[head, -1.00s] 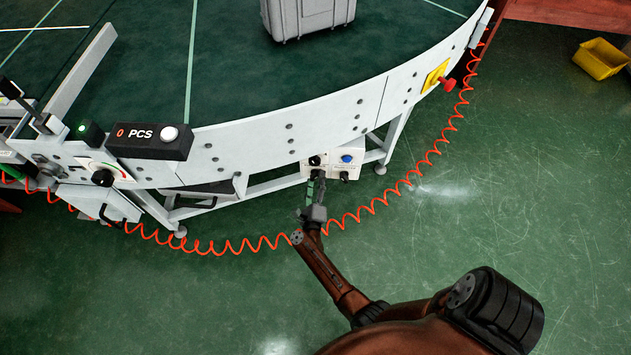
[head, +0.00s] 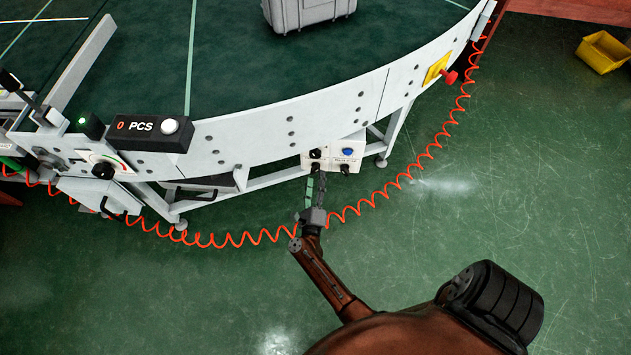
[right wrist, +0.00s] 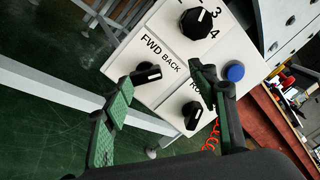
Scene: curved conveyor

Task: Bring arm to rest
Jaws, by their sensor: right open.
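My right gripper (head: 316,188) is open and empty, just in front of and below the white control box (head: 334,163) on the conveyor's side. In the right wrist view its two green-padded fingers (right wrist: 163,118) are spread apart in front of the panel (right wrist: 166,48). That panel carries a numbered black knob (right wrist: 197,23), a knob beside FWD/BACK (right wrist: 146,76), another black knob (right wrist: 192,115) and a blue button (right wrist: 235,72). I cannot tell whether a finger touches the panel. My left gripper is not in view.
The curved conveyor (head: 240,140) fills the top, with a grey case (head: 305,12) on its belt. A red coiled hose (head: 215,240) hangs along its front, close to my right gripper. A yellow bin (head: 602,52) lies at the right. Green floor (head: 530,180) is open at right.

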